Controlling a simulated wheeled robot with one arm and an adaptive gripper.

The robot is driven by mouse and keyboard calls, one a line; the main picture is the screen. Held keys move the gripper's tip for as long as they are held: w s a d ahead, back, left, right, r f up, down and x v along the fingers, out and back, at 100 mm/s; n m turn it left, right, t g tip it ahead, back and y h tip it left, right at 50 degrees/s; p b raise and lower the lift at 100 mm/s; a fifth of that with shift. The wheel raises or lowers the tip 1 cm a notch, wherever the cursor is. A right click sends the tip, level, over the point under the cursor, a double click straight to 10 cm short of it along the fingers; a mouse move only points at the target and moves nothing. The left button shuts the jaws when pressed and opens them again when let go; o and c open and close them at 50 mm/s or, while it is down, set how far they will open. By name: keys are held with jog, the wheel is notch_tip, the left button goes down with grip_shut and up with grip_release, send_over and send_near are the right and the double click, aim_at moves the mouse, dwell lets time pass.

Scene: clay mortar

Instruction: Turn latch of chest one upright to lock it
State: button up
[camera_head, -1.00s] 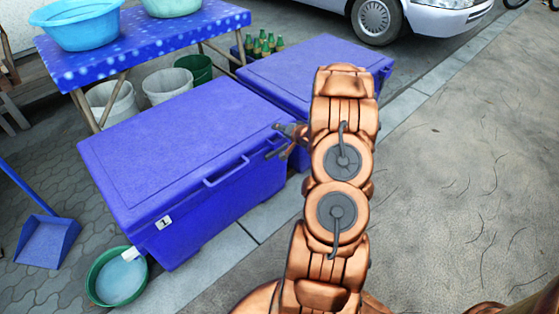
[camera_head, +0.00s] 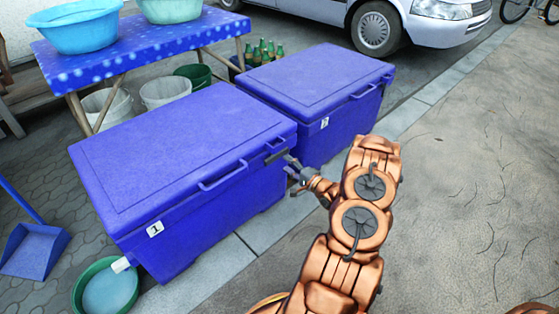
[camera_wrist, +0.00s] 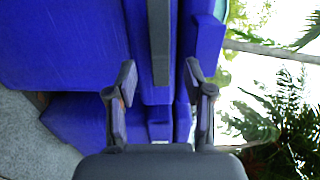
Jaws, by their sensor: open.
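Chest one (camera_head: 175,165) is a blue box with a closed lid and a "1" label (camera_head: 155,229) on its front. Its latch (camera_head: 276,156) is a dark grey bar near the right end of the front, lying roughly level, not upright. My gripper (camera_head: 291,167) is just in front of the latch. In the wrist view the latch (camera_wrist: 159,40) runs down from the top edge into the space between the two spread fingers of my gripper (camera_wrist: 160,82). Blue chest wall is behind it. I cannot tell whether either finger touches the latch.
Chest two (camera_head: 320,85), also blue, stands close behind on the right. A green basin (camera_head: 107,290) is at chest one's left front corner. A blue table (camera_head: 140,38) with basins is behind. The pavement on the right (camera_head: 470,190) is clear.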

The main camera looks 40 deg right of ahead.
aim_at(278, 157)
jog(key=shift+w+b, duration=0.5)
jog(key=shift+w, duration=2.25)
grip_shut()
